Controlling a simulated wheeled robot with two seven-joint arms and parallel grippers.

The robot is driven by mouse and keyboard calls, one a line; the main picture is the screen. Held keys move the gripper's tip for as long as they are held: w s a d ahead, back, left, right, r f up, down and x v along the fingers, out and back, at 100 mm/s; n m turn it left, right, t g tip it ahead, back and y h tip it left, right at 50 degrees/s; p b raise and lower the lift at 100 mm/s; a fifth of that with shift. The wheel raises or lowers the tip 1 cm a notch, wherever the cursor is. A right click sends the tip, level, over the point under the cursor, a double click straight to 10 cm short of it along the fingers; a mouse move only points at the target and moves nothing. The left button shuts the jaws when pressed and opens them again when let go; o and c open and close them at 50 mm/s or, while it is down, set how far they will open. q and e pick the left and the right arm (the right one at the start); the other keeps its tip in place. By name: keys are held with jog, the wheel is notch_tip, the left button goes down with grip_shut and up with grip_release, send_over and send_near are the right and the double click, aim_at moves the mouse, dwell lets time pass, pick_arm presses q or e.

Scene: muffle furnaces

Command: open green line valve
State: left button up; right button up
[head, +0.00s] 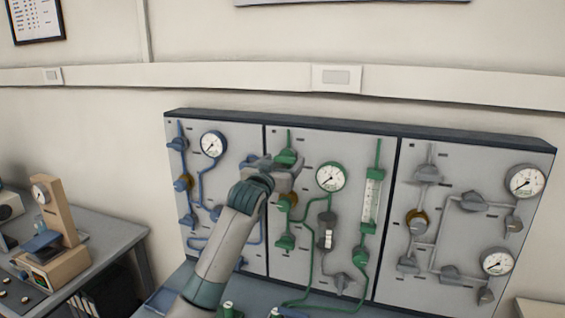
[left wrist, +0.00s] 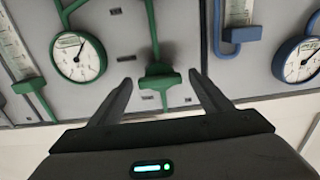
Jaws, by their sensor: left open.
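The green line valve (head: 286,157) is a green tee-shaped handle at the top left of the middle panel, on a green vertical pipe. In the left wrist view the green valve handle (left wrist: 158,80) shows between the two finger tips, with the pipe running up the picture from it. My left gripper (head: 288,168) is open and faces the panel just below the handle in the head view. The fingers (left wrist: 160,78) stand on either side of the handle with gaps showing; I cannot tell the remaining depth. My right gripper is not in view.
A green-rimmed gauge (head: 331,177) and a green flowmeter (head: 372,197) lie right of the valve. A lower green valve (head: 285,242) is below it. A blue-piped panel (head: 229,180) is left and a grey-piped panel (head: 450,165) right. A side table (head: 115,232) holds instruments.

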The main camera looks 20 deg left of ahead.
pick_arm(q)
jog(key=c, duration=1)
jog(key=shift+c, duration=0.2)
